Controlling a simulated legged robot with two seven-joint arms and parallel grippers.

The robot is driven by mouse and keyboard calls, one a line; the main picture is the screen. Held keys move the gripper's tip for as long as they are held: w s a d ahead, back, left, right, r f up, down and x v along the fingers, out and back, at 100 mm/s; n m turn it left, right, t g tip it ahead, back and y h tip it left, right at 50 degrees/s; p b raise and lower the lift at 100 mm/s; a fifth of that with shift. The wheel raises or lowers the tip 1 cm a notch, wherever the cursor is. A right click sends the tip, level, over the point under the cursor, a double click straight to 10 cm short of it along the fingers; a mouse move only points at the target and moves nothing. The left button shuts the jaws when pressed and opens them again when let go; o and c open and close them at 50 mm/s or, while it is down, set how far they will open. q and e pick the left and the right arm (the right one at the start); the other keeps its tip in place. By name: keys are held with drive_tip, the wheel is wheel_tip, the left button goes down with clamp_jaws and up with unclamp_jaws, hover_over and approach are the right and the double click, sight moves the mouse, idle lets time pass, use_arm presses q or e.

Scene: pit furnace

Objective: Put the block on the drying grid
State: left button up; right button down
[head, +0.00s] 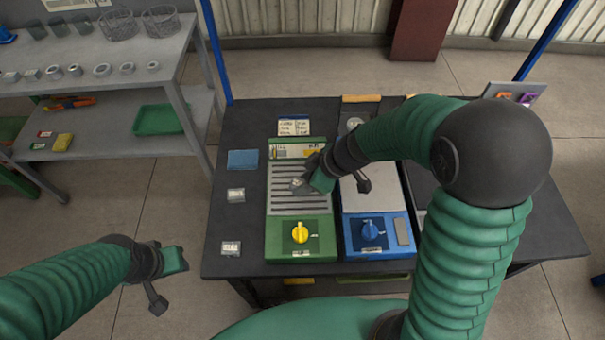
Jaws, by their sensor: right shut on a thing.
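The drying grid (284,204) is the slatted grey top of a green unit with a yellow knob (300,232). A small grey block (297,184) is at the tips of my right gripper (305,183), over the middle of the grid. My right gripper is shut on it. I cannot tell whether the block touches the slats. Two similar small grey blocks lie on the dark table left of the unit, one at mid-height (236,195) and one nearer the front (231,248). My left gripper (172,276) hangs off the table at the lower left; its fingers are unclear.
A blue unit with a blue knob (371,231) and a flat plate (374,195) stands right of the grid. A blue pad (242,160) and a label card (302,127) lie on the dark table (253,117). A shelf (140,60) with wire baskets stands at the left.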

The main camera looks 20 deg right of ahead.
sight(302, 181)
drive_tip(key=w, duration=0.3)
drive_tip(key=shift+d+f, duration=0.1)
drive_tip(key=shift+d, duration=0.05)
wheel_tip(302, 181, down, 3)
drive_tip(key=shift+w+r, duration=0.1)
drive_tip(key=shift+r, duration=0.05)
drive_tip(key=shift+d+f, duration=0.1)
drive_tip(key=shift+f, duration=0.3)
drive_tip(key=shift+f+b, duration=0.15)
drive_tip(key=shift+b, duration=0.3)
drive_tip(key=c, duration=1)
unclamp_jaws()
drive_tip(key=shift+c, duration=0.2)
